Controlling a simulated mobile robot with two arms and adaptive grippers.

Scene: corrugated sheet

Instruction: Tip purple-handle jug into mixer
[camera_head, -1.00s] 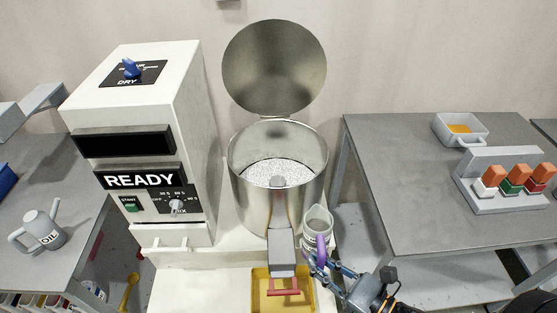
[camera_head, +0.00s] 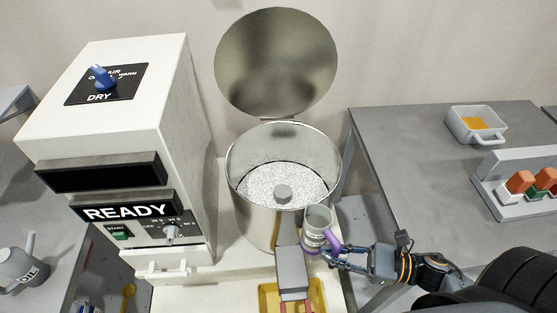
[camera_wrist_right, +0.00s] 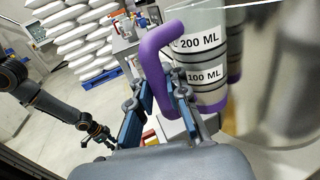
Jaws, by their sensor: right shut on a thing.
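The jug (camera_head: 316,222) is a clear cup with a purple handle. It stands about upright beside the front right wall of the mixer, below its rim. My right gripper (camera_head: 337,250) is shut on the purple handle. In the right wrist view the jug (camera_wrist_right: 205,72) shows 200 ML and 100 ML marks, with the fingers (camera_wrist_right: 160,108) around the handle. What the jug holds cannot be made out. The mixer (camera_head: 262,218) is a round steel drum, its lid (camera_head: 276,62) raised, with white granules inside around a central knob.
A white control cabinet (camera_head: 120,130) reading READY stands left of the mixer. A grey spout (camera_head: 291,270) and yellow tray (camera_head: 268,299) are in front. The right table (camera_head: 400,150) holds a tub (camera_head: 477,124) with orange contents. An oil can (camera_head: 20,268) is at left.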

